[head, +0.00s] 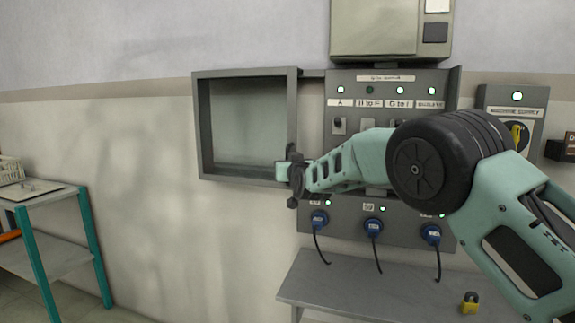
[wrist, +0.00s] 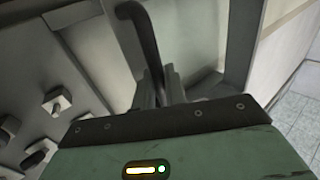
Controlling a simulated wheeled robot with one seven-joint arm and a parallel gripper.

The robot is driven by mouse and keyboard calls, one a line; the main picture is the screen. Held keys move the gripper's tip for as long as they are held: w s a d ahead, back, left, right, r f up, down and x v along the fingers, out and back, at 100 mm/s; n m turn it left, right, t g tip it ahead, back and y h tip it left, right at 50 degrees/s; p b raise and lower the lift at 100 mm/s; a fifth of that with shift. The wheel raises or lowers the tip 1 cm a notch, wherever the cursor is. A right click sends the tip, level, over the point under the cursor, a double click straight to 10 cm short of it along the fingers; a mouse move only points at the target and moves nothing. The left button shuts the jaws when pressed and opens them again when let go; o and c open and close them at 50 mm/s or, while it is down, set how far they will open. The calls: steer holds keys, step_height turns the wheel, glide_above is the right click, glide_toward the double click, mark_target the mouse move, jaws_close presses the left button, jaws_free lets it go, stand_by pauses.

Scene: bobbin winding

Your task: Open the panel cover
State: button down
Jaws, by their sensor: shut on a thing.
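The panel cover (head: 246,74) is a grey frame around a see-through pane. In the head view it stands swung out to the left of the grey switch panel (head: 390,76), whose upper switches are partly uncovered. My gripper (head: 284,171) is at the cover's lower right edge. In the wrist view my gripper (wrist: 158,80) is shut on a dark bent handle (wrist: 138,22) in front of the cover's pane (wrist: 190,35). The handle's lower end is hidden between the fingers. My arm hides the middle of the panel in the head view.
Blue plugs (head: 373,225) with hanging cables sit below the panel, above a grey shelf (head: 350,286) that holds a yellow padlock (head: 470,302). Knobs (wrist: 57,101) stick out at left in the wrist view. A teal-legged table (head: 45,190) stands far left. The wall between is clear.

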steer(key=c, duration=1.6)
jaws_free()
steer(key=shift+o, duration=0.2)
steer(key=b+v, duration=0.3)
steer(key=v, duration=1.4)
steer(key=shift+s+b, duration=0.3)
steer(key=shift+b, duration=0.1)
steer(key=shift+r, duration=0.1)
steer(key=s+f+n+g+p, duration=0.15)
steer(key=s+f+g, duration=0.3)
steer(key=s, duration=0.65)
steer(key=s+f+n+g+p, duration=0.1)
steer(key=s+f+g+p, duration=0.2)
steer(key=s+g, duration=0.55)
steer(key=s+d+f+n+g+h+p, duration=0.1)
steer(key=s+d, duration=0.4)
steer(key=s, duration=0.7)
steer(key=s+d+f+n+g+h+p, duration=0.1)
steer(key=s+d+f+g+h, duration=0.1)
steer(key=s, duration=1)
steer(key=d+g+h, duration=0.1)
steer(key=d, duration=0.1)
steer(key=shift+d+f, duration=0.25)
steer(key=shift+d, duration=0.1)
